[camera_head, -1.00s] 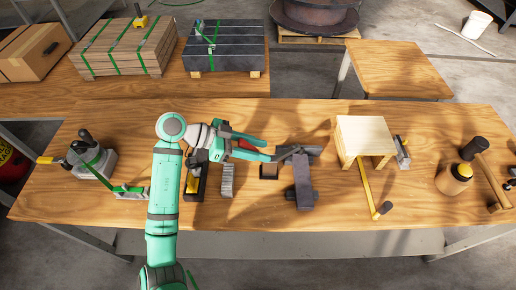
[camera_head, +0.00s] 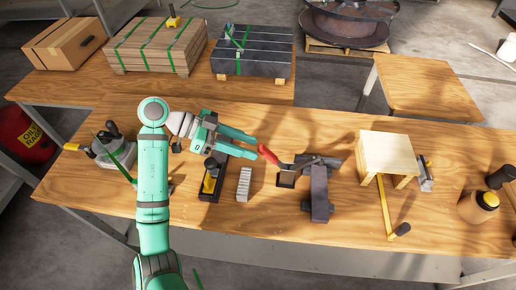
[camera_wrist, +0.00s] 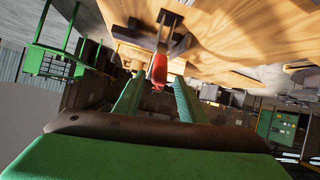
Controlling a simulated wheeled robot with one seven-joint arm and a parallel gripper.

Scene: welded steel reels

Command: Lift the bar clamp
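A tool with a red handle (camera_head: 268,155) and a grey metal part (camera_head: 302,161) lies by the dark blocks mid-table; it looks most like the bar clamp, though its shape is partly unclear. In the wrist view the red handle (camera_wrist: 158,72) points toward me, just beyond and between my fingertips.
A dark tray (camera_head: 207,191) and a grey ribbed block (camera_head: 243,184) lie near my gripper. A dark steel piece (camera_head: 319,195) stands right of them. A wooden stool (camera_head: 388,153) has a yellow bar (camera_head: 385,207) beside it.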

